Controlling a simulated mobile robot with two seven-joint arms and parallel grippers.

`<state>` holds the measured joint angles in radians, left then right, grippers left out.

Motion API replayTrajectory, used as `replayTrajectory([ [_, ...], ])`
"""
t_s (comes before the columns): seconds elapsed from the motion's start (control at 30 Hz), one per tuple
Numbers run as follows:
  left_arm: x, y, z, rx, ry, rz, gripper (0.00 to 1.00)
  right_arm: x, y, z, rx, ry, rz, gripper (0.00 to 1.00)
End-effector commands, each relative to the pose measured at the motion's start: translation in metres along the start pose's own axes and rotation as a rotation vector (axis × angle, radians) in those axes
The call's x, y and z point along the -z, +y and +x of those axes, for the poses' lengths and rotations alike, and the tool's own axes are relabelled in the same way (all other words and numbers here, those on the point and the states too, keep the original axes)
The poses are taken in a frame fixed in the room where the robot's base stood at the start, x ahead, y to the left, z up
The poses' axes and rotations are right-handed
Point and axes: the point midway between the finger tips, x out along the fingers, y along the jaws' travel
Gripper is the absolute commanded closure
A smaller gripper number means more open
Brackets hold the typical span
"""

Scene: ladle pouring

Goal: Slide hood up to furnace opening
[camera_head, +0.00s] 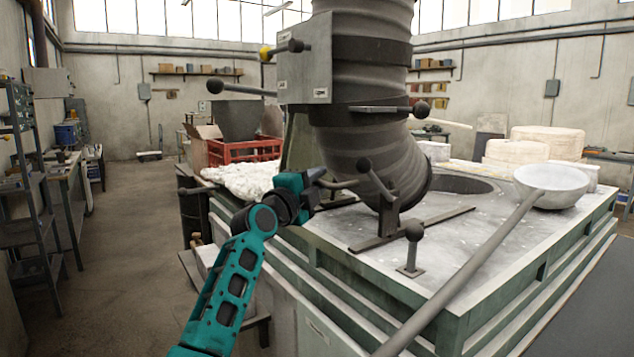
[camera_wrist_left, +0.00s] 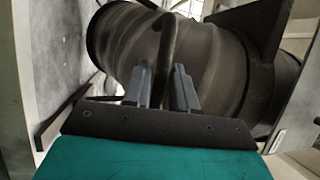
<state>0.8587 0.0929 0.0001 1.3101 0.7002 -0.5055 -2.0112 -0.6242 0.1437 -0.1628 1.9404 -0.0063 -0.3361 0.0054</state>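The hood (camera_head: 365,140) is a thick grey ribbed duct whose lower end bends down over the furnace top (camera_head: 340,225). Its mouth is at the left edge of the dark round furnace opening (camera_head: 455,184), covering part of it in this view. A bent handle (camera_head: 343,184) sticks out of the hood to the left. My left gripper (camera_head: 315,180) is at this handle. In the left wrist view the handle bar (camera_wrist_left: 168,45) runs between the two close-set fingers (camera_wrist_left: 166,88), which look shut on it; the ribbed hood (camera_wrist_left: 215,60) is just beyond. My right gripper is not in view.
A ladle bowl (camera_head: 553,184) rests at the furnace's right side, its long handle slanting toward the front. A ball-topped lever (camera_head: 413,250) stands on the front of the furnace top. Flat rails (camera_head: 440,220) lie by the hood. White sacks (camera_head: 240,175) lie at left.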

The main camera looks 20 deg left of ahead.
Motion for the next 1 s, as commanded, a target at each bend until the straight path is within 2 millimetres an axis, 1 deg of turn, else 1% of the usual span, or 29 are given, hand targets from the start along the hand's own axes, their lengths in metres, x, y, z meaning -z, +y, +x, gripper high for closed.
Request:
replayTrajectory([
  [0.03, 0.0, 0.0, 0.0, 0.0, 0.0, 0.0, 0.79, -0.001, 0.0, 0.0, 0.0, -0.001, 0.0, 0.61],
  [0.2, 0.0, 0.0, 0.0, 0.0, 0.0, 0.0, 0.95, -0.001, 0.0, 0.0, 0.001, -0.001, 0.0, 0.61],
  [0.27, 0.0, 0.0, 0.0, 0.0, 0.0, 0.0, 1.0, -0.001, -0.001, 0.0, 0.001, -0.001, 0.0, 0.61],
  [0.77, 0.0, 0.001, 0.001, 0.0, 0.0, 0.0, 1.0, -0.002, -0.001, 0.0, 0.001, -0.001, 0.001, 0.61],
  [0.87, 0.002, 0.003, 0.004, 0.0, 0.0, 0.002, 1.0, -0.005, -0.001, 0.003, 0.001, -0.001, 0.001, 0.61],
  [1.0, 0.006, 0.005, 0.015, 0.002, 0.001, 0.003, 1.0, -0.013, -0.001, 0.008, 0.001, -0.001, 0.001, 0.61],
])
